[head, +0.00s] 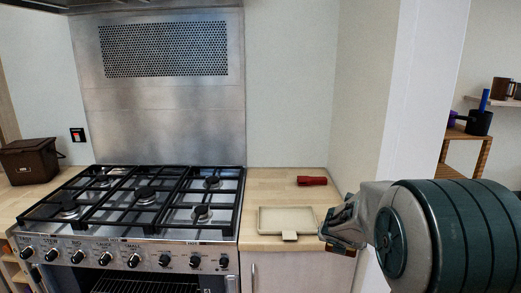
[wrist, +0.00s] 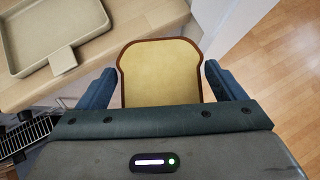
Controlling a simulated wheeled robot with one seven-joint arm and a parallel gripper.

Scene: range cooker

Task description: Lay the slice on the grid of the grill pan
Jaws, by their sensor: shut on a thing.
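My gripper (head: 340,231) is at the right of the counter, beside the beige tray. In the wrist view my gripper (wrist: 160,84) is shut on the slice (wrist: 160,68), tan with a brown crust, with a blue finger on each side of it. The slice is held flat, out past the counter edge and above the floor. I cannot make it out in the head view. Dark bars of a grid (head: 145,286) show in the open compartment under the cooker's knobs. Metal bars also show in the wrist view (wrist: 28,135), at the lower left. Most of the grill pan is hidden.
The shallow beige tray (head: 286,220) with a front tab lies on the counter and looks empty. A red object (head: 311,181) lies behind it. The hob (head: 140,200) with black pan supports is to the left. A brown bin (head: 30,160) stands far left. A white wall end (head: 415,110) rises at right.

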